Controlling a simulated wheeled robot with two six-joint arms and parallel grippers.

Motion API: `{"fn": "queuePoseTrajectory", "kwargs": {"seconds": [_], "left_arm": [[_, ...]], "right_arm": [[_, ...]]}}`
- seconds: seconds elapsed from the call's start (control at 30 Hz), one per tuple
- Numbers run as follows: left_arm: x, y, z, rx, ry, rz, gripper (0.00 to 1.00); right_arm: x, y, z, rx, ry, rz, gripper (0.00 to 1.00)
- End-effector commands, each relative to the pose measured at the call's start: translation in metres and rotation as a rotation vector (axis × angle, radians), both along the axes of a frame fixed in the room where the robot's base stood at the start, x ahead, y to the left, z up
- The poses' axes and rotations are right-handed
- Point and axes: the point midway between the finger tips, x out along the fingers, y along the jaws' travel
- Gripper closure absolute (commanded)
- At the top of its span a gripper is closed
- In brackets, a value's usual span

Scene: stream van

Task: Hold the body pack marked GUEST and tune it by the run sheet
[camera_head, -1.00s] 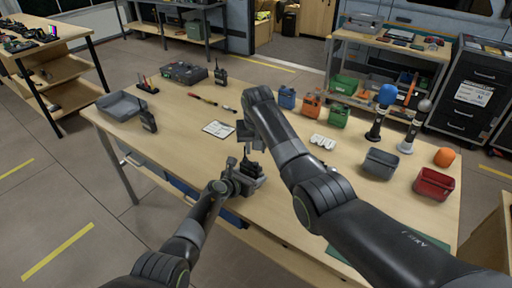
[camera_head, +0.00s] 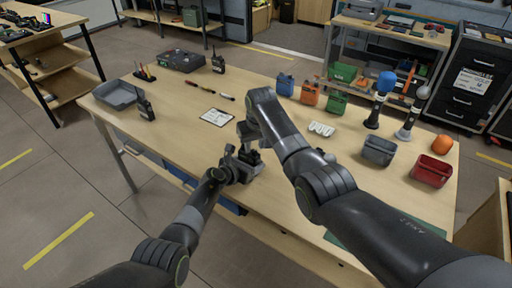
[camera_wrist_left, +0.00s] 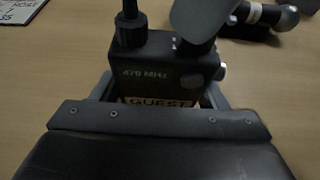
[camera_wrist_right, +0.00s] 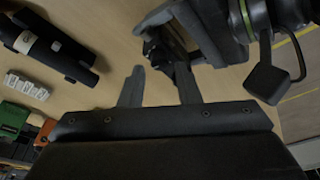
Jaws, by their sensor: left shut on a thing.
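The GUEST body pack (camera_wrist_left: 165,75) is black, with a GUEST label and a green display that seems to read 470 MHz. It stands upright between the fingers of my left gripper (camera_head: 238,166), which is shut on it near the table's front edge. A black antenna stub and a knob on its right side show in the left wrist view. My right gripper (camera_wrist_right: 158,88) has its fingers apart, close above the pack; a grey finger covers part of the pack's top. The run sheet (camera_head: 217,117) lies flat on the table behind the grippers; its full text is unreadable.
Two other radios (camera_head: 146,108) (camera_head: 218,65) stand on the table. A grey tray (camera_head: 118,97) is at the left. Blue (camera_head: 285,84), orange (camera_head: 310,92) and green (camera_head: 336,102) packs, microphones (camera_head: 379,100), and grey (camera_head: 378,151) and red (camera_head: 431,170) bins fill the right side.

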Motion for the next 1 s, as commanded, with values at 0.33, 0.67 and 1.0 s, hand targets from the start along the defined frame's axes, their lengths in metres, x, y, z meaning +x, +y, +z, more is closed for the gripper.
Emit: {"fn": "queuePoseTrajectory", "kwargs": {"seconds": [0.33,0.67,1.0], "left_arm": [[0.0,0.0,0.0,0.0,0.0,0.0,0.62],[0.0,0.0,0.0,0.0,0.0,0.0,0.62],[0.0,0.0,0.0,0.0,0.0,0.0,0.62]], "right_arm": [[0.001,-0.002,-0.019,0.0,0.0,0.117,0.7],[0.002,-0.004,-0.018,0.001,0.0,0.457,0.7],[0.003,-0.004,-0.018,0.001,0.0,0.675,0.7]]}}
